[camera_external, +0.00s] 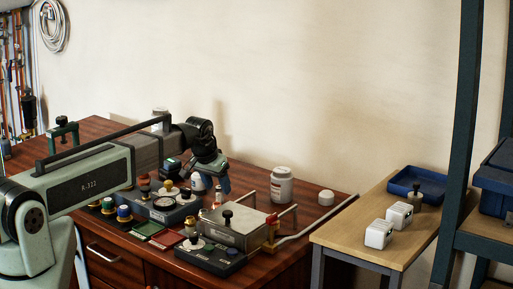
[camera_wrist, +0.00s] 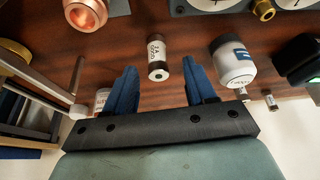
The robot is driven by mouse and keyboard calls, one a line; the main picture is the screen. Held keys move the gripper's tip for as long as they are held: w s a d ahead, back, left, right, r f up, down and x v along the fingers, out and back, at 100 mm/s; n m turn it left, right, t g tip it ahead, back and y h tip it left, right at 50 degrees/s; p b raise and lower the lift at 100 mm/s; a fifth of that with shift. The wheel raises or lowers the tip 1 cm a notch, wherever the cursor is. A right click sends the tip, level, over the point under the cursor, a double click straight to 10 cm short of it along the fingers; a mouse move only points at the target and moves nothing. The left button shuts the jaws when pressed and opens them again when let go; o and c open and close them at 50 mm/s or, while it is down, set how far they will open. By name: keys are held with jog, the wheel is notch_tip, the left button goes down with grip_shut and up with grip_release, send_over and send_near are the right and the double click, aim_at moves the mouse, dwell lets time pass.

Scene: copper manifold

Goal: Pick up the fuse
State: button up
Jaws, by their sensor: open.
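My gripper (camera_wrist: 163,75) is open, with one blue finger to the left of the cylinder and one to the right. The cylinder shows in the space between the fingers, with no visible contact. In the external view my gripper (camera_external: 217,186) is low over the bench, among small items. I cannot surely pick out the fuse there.
A white bottle with a blue label (camera_wrist: 235,62) stands close to the right finger. Copper fittings (camera_wrist: 86,12) and a gauge box lie near. A metal box with handles (camera_external: 232,228) and a white jar (camera_external: 282,188) stand on the bench. A side table (camera_external: 350,232) is at right.

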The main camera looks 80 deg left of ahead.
aim_at(219, 187)
jog(key=x, duration=0.4)
jog(key=shift+w+f, duration=0.1)
jog(key=shift+w, duration=0.05)
grip_shut()
dwell(0.4)
